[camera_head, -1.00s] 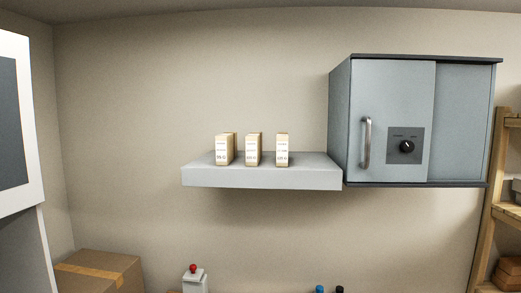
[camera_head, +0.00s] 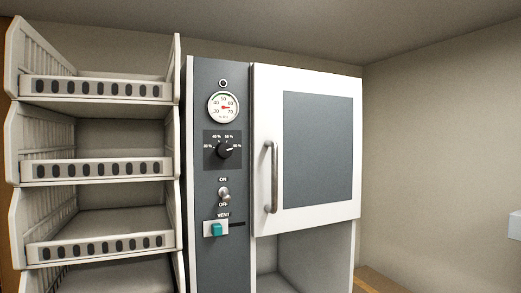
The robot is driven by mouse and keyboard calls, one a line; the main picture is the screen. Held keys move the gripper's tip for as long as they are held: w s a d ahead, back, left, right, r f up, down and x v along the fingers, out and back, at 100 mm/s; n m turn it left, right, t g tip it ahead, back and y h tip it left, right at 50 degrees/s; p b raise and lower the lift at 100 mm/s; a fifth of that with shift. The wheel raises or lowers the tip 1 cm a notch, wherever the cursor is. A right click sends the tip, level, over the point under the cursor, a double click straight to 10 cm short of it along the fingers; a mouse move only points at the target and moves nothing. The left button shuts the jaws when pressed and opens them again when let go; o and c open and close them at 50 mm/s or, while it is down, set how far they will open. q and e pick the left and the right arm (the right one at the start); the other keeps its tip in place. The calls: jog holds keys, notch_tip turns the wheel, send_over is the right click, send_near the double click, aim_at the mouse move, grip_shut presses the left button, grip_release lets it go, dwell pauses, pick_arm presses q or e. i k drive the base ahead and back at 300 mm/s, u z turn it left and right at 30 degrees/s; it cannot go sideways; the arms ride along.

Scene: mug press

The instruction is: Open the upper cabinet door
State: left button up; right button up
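A tall white cabinet (camera_head: 357,245) with a grey control panel on its left stands in the middle of the head view. Its upper door (camera_head: 272,90) is white with a large grey pane (camera_head: 318,150) and looks shut. A vertical metal handle (camera_head: 271,177) sits at the door's left edge. Below the door is an open white compartment (camera_head: 300,262). Neither of my grippers shows in the head view.
The panel carries a round gauge (camera_head: 223,107), a black knob (camera_head: 224,151), an ON/OFF toggle (camera_head: 224,194) and a teal VENT switch (camera_head: 216,229). Stacked white bins (camera_head: 95,168) stand close on the left. A bare wall (camera_head: 440,150) is on the right.

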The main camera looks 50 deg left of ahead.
aim_at(307, 125)
jog(key=u, duration=1.1)
